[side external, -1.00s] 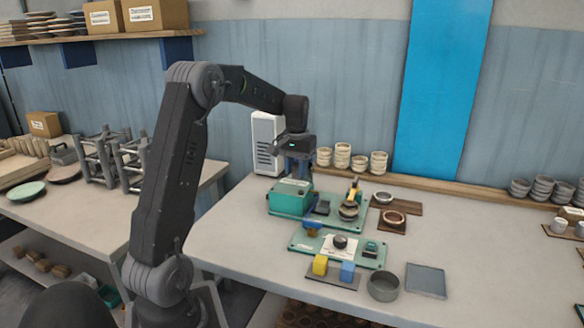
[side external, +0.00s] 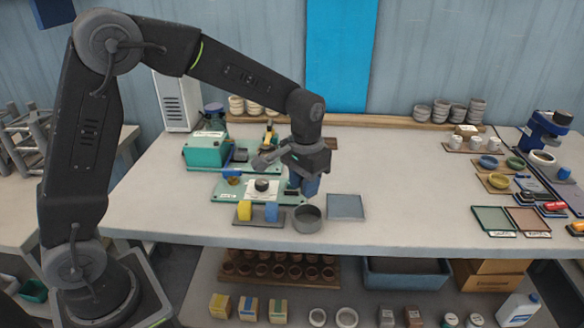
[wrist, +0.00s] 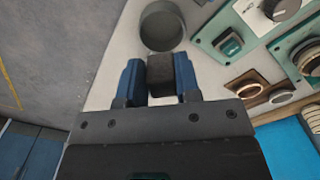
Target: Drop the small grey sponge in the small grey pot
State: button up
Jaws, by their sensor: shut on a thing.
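My gripper (side external: 303,189) is low over the front of the table, just behind and above the small grey pot (side external: 307,222). In the wrist view, its blue fingers (wrist: 159,72) are shut on a dark grey block, the small grey sponge (wrist: 160,82). The sponge is hidden in the side external view. The round, open pot (wrist: 162,28) also shows in the wrist view, just beyond the fingertips. The sponge appears outside the pot; its exact height above the rim cannot be told.
A green board (side external: 228,191) with a knob lies behind the blocks. The table's middle right is clear.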

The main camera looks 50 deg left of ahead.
jog(key=shift+f, duration=2.4)
jog(key=o, duration=1.6)
jog(key=shift+r, duration=0.15)
jog(key=shift+r, duration=3.35)
